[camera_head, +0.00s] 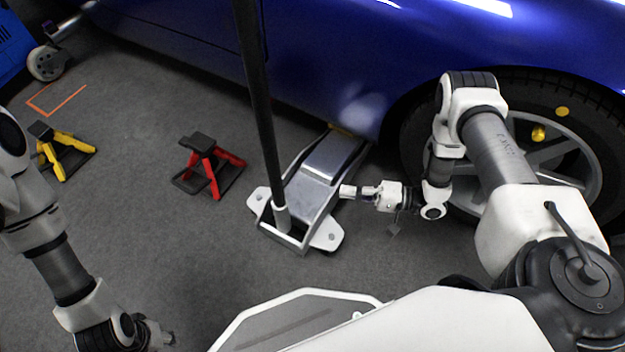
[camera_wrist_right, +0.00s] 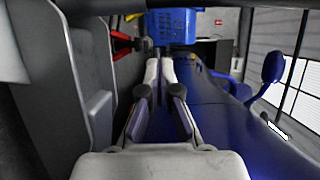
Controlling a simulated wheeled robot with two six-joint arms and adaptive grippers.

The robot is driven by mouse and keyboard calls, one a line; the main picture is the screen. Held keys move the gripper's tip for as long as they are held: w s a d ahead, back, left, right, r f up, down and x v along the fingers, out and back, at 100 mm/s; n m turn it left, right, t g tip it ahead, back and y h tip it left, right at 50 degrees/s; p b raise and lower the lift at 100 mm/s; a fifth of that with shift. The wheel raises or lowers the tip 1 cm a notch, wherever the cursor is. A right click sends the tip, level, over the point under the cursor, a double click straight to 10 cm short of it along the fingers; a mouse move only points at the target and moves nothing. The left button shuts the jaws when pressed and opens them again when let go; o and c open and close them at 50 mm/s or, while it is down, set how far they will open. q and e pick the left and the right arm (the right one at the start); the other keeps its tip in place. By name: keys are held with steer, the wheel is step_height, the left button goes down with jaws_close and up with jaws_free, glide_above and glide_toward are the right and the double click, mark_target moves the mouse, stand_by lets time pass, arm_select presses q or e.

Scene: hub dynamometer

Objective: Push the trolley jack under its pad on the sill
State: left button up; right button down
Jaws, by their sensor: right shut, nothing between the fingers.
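The silver trolley jack (camera_head: 318,172) stands on the floor with its front end at the blue car's sill (camera_head: 285,95). Its long black handle (camera_head: 262,110) rises from the rear. A small yellowish patch (camera_head: 343,131) shows at the sill above the jack's front; whether the jack's saddle lines up with it is hidden. My right gripper (camera_head: 347,192) is shut and empty at the jack's right side; contact cannot be told. In the right wrist view its fingers (camera_wrist_right: 165,75) point forward, with the grey jack (camera_wrist_right: 55,80) at left. My left gripper (camera_head: 163,337) is low at the left, away from the jack, its fingers unclear.
A red jack stand (camera_head: 208,165) and a yellow one (camera_head: 60,148) stand on the floor left of the jack. The car's wheel (camera_head: 545,140) is behind my right arm. A blue object (camera_wrist_right: 172,25) stands farther off. Floor between the stands and jack is clear.

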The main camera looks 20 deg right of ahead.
arm_select(q)
step_height(320, 180, down, 5)
steer(key=b, duration=0.5)
steer(key=shift+f, duration=0.15)
arm_select(e)
steer(key=s+a+x, duration=0.1)
steer(key=s+x, duration=0.1)
steer(key=x, duration=1)
steer(key=shift+a, duration=0.5)
steer(key=shift+s, duration=0.1)
